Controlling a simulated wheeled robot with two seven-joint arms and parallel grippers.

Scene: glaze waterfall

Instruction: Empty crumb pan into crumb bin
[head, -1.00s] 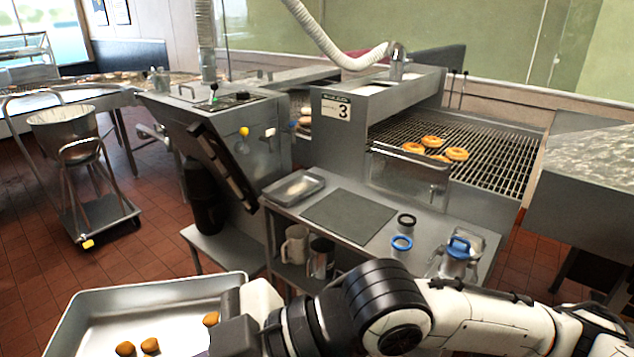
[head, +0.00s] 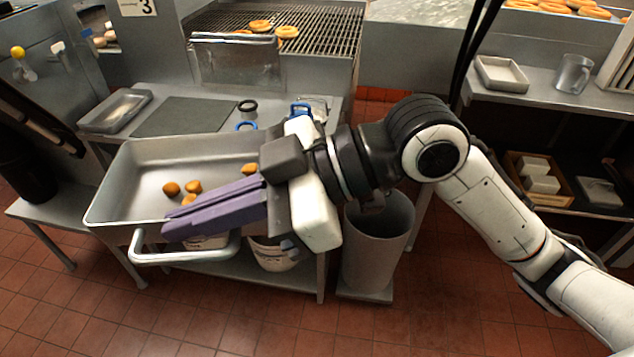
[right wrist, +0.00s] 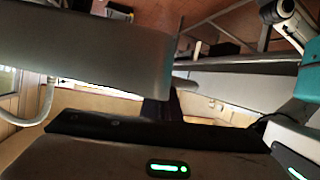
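The crumb pan (head: 140,160) is a wide metal tray with a loop handle at its front, left of centre in the head view. It looks roughly level and holds several brown crumbs (head: 171,189). My right gripper (head: 215,212), with purple fingers, lies across the pan's front right part. It appears shut on the pan, but the exact contact is hidden. A tall grey open bin (head: 376,250), likely the crumb bin, stands low to the right of the pan, its rim partly hidden by my arm. The right wrist view shows mainly close grey surfaces. My left gripper is out of view.
A steel bench (head: 170,100) with a dark mat and a small tray (head: 115,110) stands behind the pan. White buckets (head: 275,257) sit under the pan and gripper. A shelf unit (head: 530,98) stands right. Tiled floor is open in front.

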